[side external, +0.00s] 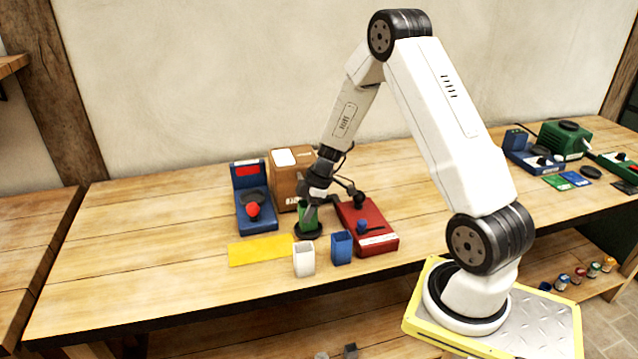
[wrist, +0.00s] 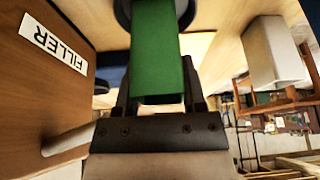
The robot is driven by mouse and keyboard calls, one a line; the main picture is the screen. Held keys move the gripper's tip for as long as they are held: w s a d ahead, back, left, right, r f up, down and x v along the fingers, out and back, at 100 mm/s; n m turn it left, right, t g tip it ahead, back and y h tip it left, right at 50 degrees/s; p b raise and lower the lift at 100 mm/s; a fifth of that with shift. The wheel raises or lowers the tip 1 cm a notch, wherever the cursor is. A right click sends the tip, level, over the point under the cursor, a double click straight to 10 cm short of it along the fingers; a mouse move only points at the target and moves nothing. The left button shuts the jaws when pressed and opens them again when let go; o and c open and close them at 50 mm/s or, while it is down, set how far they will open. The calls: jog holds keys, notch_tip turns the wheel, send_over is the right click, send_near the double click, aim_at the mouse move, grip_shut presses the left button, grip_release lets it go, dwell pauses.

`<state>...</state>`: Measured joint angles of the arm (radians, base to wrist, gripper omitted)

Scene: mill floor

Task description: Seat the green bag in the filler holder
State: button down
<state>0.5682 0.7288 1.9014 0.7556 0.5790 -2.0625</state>
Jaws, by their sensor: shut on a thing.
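The green bag (side external: 306,215) is upright at the black round holder (side external: 308,235) on the bench, in front of the brown filler box (side external: 284,184). My gripper (side external: 309,203) is above the holder, shut on the upper part of the green bag. In the wrist view the green bag (wrist: 157,45) sits between my gripper's fingers (wrist: 158,98), and its far end meets the dark ring of the holder (wrist: 124,12). The arm and the bag partly hide the ring, so I cannot tell how deep the bag's lower end sits.
A white bag (side external: 304,260) and a blue bag (side external: 341,248) stand in front, near a yellow mat (side external: 262,249). A red device (side external: 371,232) is close on the right, a blue device (side external: 252,199) on the left. The FILLER-labelled box (wrist: 45,95) is close beside my gripper. The bench's left part is clear.

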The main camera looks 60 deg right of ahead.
jog(key=shift+f, duration=0.6)
dwell(0.7)
jog(key=shift+c, duration=2.2)
grip_release()
jog(key=v, duration=1.1)
jog(key=s+a+m+h, duration=0.1)
jog(key=s+a+m, duration=0.2)
jog(key=a, duration=0.4)
jog(key=s+a+r+m+h, duration=0.1)
jog(key=s+a+m, duration=0.2)
jog(key=a, duration=0.4)
jog(key=s+a+m+h, duration=0.1)
jog(key=s+a+m, duration=0.2)
jog(key=a, duration=0.4)
jog(key=shift+s+r+m, duration=0.25)
jog(key=shift+m, duration=0.05)
